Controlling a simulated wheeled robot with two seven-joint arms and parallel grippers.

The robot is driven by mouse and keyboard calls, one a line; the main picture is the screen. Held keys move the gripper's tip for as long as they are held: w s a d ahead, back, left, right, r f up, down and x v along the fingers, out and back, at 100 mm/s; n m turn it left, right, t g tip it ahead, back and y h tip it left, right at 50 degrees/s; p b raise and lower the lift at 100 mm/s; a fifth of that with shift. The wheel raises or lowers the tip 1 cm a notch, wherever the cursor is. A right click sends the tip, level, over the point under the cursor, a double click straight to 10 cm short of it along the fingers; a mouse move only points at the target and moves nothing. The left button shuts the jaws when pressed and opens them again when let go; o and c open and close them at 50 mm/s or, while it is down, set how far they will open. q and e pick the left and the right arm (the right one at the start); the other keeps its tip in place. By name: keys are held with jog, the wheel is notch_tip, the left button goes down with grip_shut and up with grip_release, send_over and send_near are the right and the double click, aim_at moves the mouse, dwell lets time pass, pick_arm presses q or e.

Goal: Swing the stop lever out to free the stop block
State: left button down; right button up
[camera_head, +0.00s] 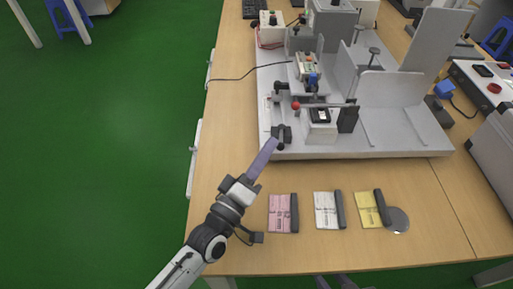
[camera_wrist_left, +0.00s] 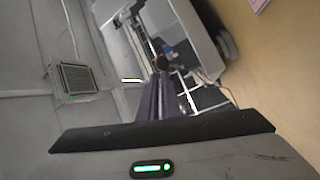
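My left gripper (camera_head: 275,142) reaches in from the lower left, its purple fingers close together. Their tips are at a small black knob (camera_head: 281,146) on a black lever piece (camera_head: 281,132) at the fixture's front left corner. In the left wrist view the fingers (camera_wrist_left: 163,80) look shut, with a dark round knob (camera_wrist_left: 162,62) at their tips. I cannot tell if they touch it. A rod with a red ball (camera_head: 295,104) runs right toward a black block (camera_head: 348,118). I cannot tell for sure which part is the stop block. Two purple fingertips of my right gripper (camera_head: 331,281) show apart at the bottom edge.
The grey fixture plate (camera_head: 400,145) carries posts, upright panels and a white box with a black-framed display (camera_head: 320,116). Pink (camera_head: 279,213), white (camera_head: 325,210) and yellow cards (camera_head: 367,210) lie in front on the wooden table. A cable runs left of the fixture.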

pick_arm(q)
jog(key=shift+s+d+f+h, duration=0.15)
jog(key=shift+s+d, duration=0.05)
jog(key=shift+d, duration=0.4)
jog(key=shift+s+d+f+h, duration=0.1)
jog(key=shift+s+d+h, duration=0.1)
jog(key=shift+d, duration=0.5)
jog(key=shift+s+f, duration=0.15)
jog(key=shift+f, duration=0.1)
jog(key=s+a, duration=0.6)
jog(key=s, duration=0.1)
jog(key=shift+s+a+f+b, duration=0.15)
jog(key=shift+s+a+b, duration=0.2)
jog(key=shift+b, duration=0.1)
